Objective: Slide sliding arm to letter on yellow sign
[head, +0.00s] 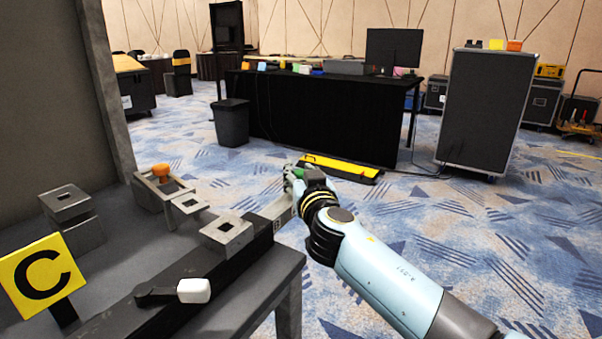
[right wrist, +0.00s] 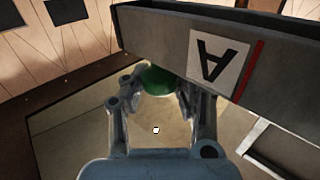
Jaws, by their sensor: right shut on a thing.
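The yellow sign (head: 18,272) stands at the left of the head view and bears a black letter C. My right gripper (head: 297,177) is at the far end of a dark rail (head: 252,262), shut on a green knob (head: 299,172). The right wrist view shows the green knob (right wrist: 156,80) between the fingers, partly hidden by the rail's grey side. A white label with a black A (right wrist: 217,62), upside down, is on that side, with a red line beside it. How the knob joins the sliding arm is hidden. My left gripper is not in view.
A square-holed grey block (head: 227,232) sits by the rail. A white-tipped black lever (head: 193,290) is at the near part. An orange knob (head: 160,170) and another holed block (head: 65,197) stand farther left.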

